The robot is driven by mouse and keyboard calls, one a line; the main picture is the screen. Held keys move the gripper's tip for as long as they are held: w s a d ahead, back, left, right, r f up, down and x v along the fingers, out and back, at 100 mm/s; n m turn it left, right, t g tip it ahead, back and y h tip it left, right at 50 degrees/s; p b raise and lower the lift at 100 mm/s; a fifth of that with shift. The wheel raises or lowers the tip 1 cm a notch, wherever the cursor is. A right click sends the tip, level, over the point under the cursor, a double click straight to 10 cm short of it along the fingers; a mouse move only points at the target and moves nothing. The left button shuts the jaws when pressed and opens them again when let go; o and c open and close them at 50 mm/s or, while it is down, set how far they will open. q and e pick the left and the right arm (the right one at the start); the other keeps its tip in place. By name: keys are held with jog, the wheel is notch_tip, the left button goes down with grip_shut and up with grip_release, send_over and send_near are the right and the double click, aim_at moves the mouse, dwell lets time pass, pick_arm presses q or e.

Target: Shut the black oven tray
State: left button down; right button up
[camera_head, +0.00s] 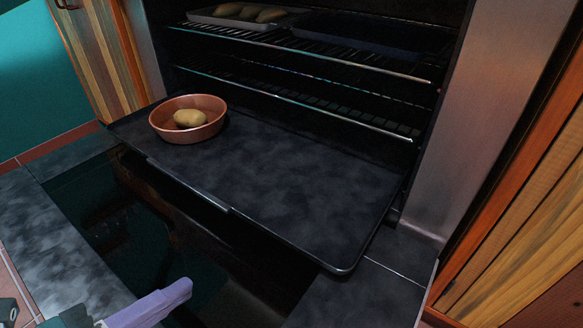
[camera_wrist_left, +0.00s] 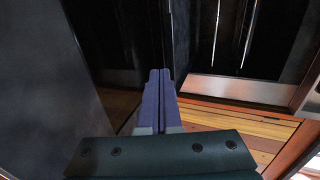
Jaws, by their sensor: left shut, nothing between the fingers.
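The black oven tray (camera_head: 290,190) is slid well out of the oven, flat, its front edge over the lowered oven door. A copper bowl (camera_head: 188,118) with a potato (camera_head: 188,118) in it stands on the tray's back left part. My left gripper (camera_head: 185,288) is at the bottom of the head view, in front of the tray's front edge and apart from it in the picture. Its lavender fingers are shut and empty, pressed together in the left wrist view (camera_wrist_left: 158,85). My right gripper is not in view.
The oven door (camera_head: 70,245) lies open, with a dark glass pane. Inside the oven, wire racks (camera_head: 300,95) sit above the tray, and a pan (camera_head: 248,18) with several potatoes rests on the top one. Wooden cabinet panels (camera_head: 525,200) stand at the right.

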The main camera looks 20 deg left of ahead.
pick_arm(q)
jog(key=b, duration=0.6)
send_near(263, 228)
jog(key=f, duration=0.1)
jog(key=w+f, duration=0.2)
jog(key=f, duration=0.1)
jog(key=shift+d, duration=0.2)
jog(key=w, duration=0.2)
jog(key=w+d+r+b, duration=0.1)
jog(key=shift+w+d+r, duration=0.1)
jog(key=shift+w+d, duration=0.05)
jog(key=shift+w, duration=0.15)
